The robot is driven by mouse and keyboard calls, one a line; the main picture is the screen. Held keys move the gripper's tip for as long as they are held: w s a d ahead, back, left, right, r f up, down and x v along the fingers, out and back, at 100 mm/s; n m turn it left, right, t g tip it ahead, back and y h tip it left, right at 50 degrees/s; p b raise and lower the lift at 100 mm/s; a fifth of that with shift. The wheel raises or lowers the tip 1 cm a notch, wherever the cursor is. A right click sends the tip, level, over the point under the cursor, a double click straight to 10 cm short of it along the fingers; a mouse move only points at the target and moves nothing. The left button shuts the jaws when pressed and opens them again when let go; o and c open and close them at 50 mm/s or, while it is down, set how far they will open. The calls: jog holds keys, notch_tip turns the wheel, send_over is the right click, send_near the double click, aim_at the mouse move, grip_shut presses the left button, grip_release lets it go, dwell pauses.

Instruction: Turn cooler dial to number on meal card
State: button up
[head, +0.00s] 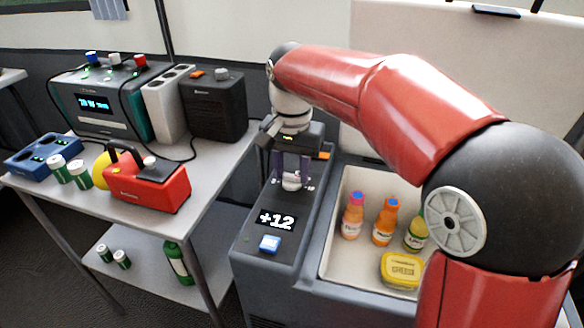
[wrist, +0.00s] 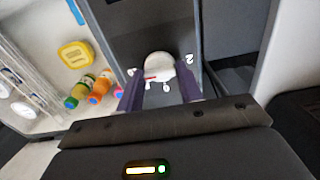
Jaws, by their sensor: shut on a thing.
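The cooler's white dial (head: 292,181) sits on the dark control panel (head: 254,242). The dial also shows in the wrist view (wrist: 160,68), with a red pointer mark and printed marks around it. My gripper (head: 291,172) points down over the dial and is shut on it; its two purple fingers stand on either side of the dial in the wrist view (wrist: 160,92). The panel's display (head: 276,220) reads +12. A blue-and-white button (head: 270,244) lies below the display. I see no meal card that I can make out in either view.
The open cooler bin (head: 338,262) right of the panel holds several bottles and a yellow tub (head: 401,270). On the left, a metal table (head: 215,165) carries a red box (head: 150,187), a dark speaker-like box (head: 214,106), a teal power unit (head: 95,122) and green cans.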

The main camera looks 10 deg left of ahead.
aim_at(292, 175)
jog(key=o, duration=1)
notch_tip(292, 175, up, 7)
jog(key=shift+f, duration=0.15)
jog(key=shift+r, duration=0.6)
